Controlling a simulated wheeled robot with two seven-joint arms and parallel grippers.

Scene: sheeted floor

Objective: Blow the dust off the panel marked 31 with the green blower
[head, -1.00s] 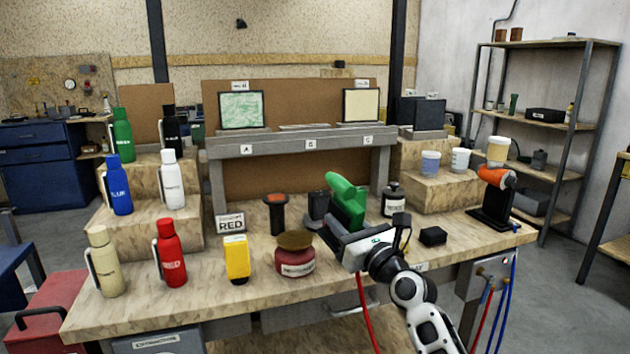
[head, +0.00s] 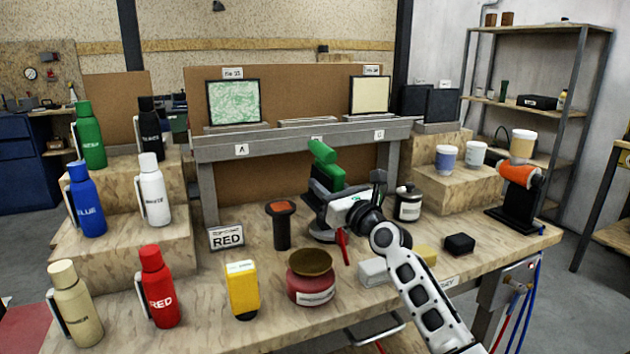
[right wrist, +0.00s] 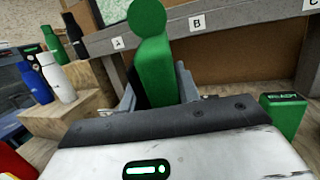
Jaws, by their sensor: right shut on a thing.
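My right gripper (head: 328,190) is shut on the green blower (head: 325,162) and holds it above the back middle of the workbench, in front of the raised shelf. In the right wrist view the blower (right wrist: 155,65) stands up between the fingers, its rounded end at the top. A panel with a mottled green and whitish face (head: 234,102) stands on the shelf at the left. A plain cream panel (head: 370,97) stands at the right. Each has a small label above it; the numbers are too small to read surely. The blower is apart from both panels. My left gripper is not in view.
The shelf (head: 290,147) carries letter tags. Several bottles, such as the red one (head: 158,288), stand at the left. A yellow container (head: 242,290), a red jar (head: 311,278) and a black-and-orange tool (head: 281,225) stand near my arm. Cups (head: 446,158) are at the right.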

